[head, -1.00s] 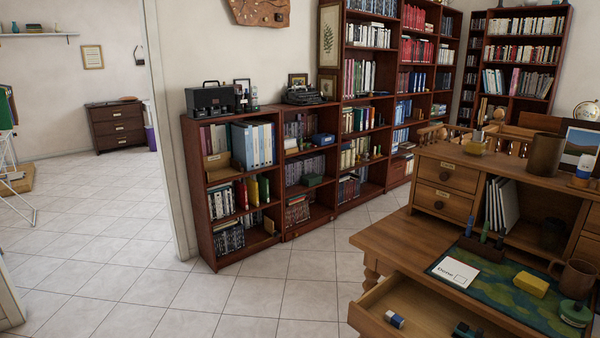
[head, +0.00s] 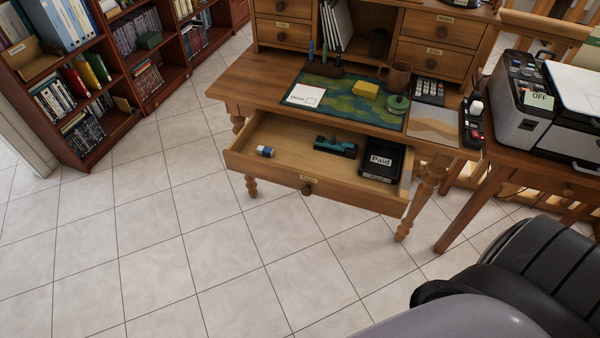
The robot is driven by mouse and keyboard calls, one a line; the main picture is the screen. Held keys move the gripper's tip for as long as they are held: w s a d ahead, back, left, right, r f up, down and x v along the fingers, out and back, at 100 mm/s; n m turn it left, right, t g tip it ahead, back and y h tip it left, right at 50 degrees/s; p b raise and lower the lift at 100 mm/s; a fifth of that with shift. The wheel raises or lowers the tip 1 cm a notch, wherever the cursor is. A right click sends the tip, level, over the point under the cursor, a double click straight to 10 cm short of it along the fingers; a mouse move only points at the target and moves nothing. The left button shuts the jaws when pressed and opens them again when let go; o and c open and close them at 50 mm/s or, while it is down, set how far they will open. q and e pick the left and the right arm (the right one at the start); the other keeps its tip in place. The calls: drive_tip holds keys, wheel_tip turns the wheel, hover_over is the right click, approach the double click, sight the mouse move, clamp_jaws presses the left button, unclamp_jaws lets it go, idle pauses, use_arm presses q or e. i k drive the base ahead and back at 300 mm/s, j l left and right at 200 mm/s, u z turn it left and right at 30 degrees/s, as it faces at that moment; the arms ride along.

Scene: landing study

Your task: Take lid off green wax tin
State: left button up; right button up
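A small round green tin (head: 397,105) sits on the right edge of the desk mat (head: 340,98), in front of a brown mug (head: 396,76). It looks like the green wax tin. A green knob-like top shows on it, so its lid appears to be on, though it is too small to be sure. Neither of my grippers is in view.
The desk's front drawer (head: 255,140) is open, holding a Paid stamp box (head: 380,160), a stapler-like thing (head: 335,147) and a small eraser-like block (head: 265,151). A yellow sponge-like block (head: 365,89) lies on the mat. A black chair (head: 540,270) stands front right. Floor at left is clear.

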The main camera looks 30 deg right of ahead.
sight(398, 102)
drive_tip(key=z, duration=1.6)
drive_tip(key=i+l+u, duration=0.1)
drive_tip(key=l, duration=0.25)
drive_tip(key=i+l+u, duration=0.1)
drive_tip(key=i+l, duration=0.2)
drive_tip(key=i+l+u, duration=0.1)
drive_tip(key=l, duration=0.4)
drive_tip(key=i, duration=0.05)
